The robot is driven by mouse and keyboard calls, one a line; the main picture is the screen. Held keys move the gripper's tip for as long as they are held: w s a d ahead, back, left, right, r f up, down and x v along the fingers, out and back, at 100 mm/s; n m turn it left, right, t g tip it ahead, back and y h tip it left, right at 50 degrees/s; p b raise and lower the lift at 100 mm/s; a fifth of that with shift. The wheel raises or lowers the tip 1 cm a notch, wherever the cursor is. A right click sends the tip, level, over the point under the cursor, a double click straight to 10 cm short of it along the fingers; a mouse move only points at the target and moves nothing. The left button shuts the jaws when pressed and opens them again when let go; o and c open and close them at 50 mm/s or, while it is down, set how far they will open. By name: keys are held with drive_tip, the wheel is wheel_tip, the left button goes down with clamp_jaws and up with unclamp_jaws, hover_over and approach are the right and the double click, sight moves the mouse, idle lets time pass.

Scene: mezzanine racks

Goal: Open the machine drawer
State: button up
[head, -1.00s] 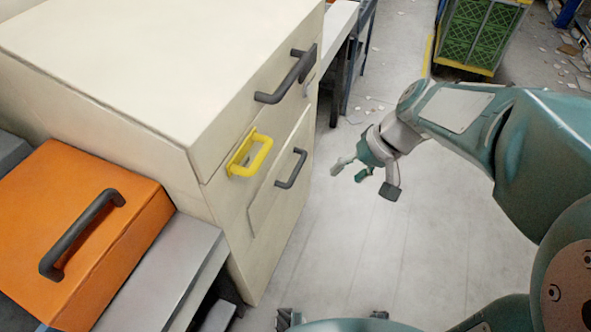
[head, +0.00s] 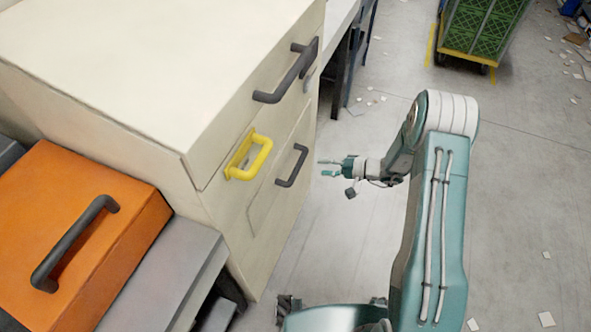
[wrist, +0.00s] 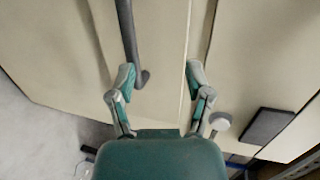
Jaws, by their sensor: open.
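The machine cabinet (head: 120,70) is cream, with drawer fronts on its right-hand face. A dark bar handle (head: 287,72) is on the upper front, a yellow handle (head: 248,155) is lower left, and another dark handle (head: 292,166) is on the lower front. All fronts look closed. My gripper (head: 322,168) is open and empty, just right of the lower dark handle and pointing at the cabinet. In the wrist view my gripper (wrist: 160,75) spans a panel seam. A dark handle (wrist: 127,35) runs beside the left fingertip; I cannot tell whether they touch.
An orange box (head: 80,230) with a dark handle stands on a grey surface at left. A bench (head: 340,22) is behind the cabinet. A cart of green crates (head: 484,25) stands at the back. The floor right of the cabinet is mostly clear, with scattered scraps.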

drive_tip(key=m+t, duration=0.1)
drive_tip(key=t, duration=0.1)
approach(296, 170)
drive_tip(key=f, duration=0.1)
drive_tip(key=x, duration=1)
drive_tip(key=shift+w+a+f, duration=0.15)
drive_tip(key=shift+w, duration=0.25)
clamp_jaws()
